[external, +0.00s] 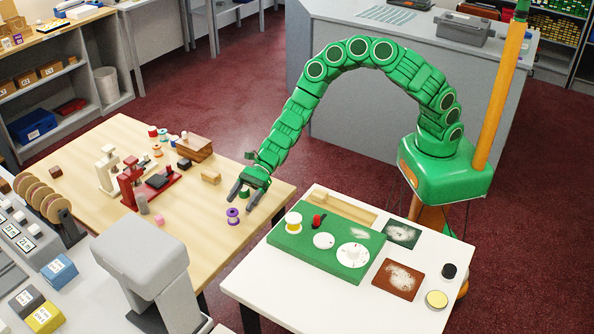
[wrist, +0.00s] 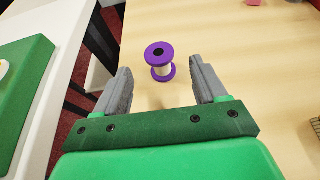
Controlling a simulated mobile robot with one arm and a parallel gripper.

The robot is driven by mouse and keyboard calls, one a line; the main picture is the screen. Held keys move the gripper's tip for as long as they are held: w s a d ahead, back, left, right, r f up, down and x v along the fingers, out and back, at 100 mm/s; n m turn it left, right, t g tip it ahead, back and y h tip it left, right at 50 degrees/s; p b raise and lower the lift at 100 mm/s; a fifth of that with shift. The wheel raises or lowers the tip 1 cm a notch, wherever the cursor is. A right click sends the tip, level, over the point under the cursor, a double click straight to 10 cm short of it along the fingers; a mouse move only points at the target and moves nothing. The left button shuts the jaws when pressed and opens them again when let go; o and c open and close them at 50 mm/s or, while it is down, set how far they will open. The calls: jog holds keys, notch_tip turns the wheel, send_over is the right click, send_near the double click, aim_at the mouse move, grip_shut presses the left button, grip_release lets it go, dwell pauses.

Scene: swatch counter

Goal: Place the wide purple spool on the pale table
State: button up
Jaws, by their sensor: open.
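The purple spool (external: 233,216) stands upright on the light wooden table, near its right front edge. In the wrist view the spool (wrist: 160,62) shows purple flanges and a pale core. My gripper (external: 240,204) is open and empty, close by the spool in the external view. In the wrist view the spool appears just beyond and between the gripper's fingertips (wrist: 160,76), and I see no contact. The pale white-topped table (external: 263,287) stands to the right of the wooden one, across a narrow gap.
A green board (external: 293,240) with a yellow-and-white spool (external: 293,222) and white discs lies on the white table. Dark and brown swatches (external: 398,279) and small round pots are to its right. A red machine (external: 133,188) and small spools stand farther back on the wooden table.

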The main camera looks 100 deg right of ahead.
jog(key=v, duration=0.3)
jog(key=shift+s+d+r, duration=0.15)
jog(key=shift+d+r, duration=0.05)
jog(key=shift+v, duration=1.25)
jog(key=shift+s+a, duration=0.1)
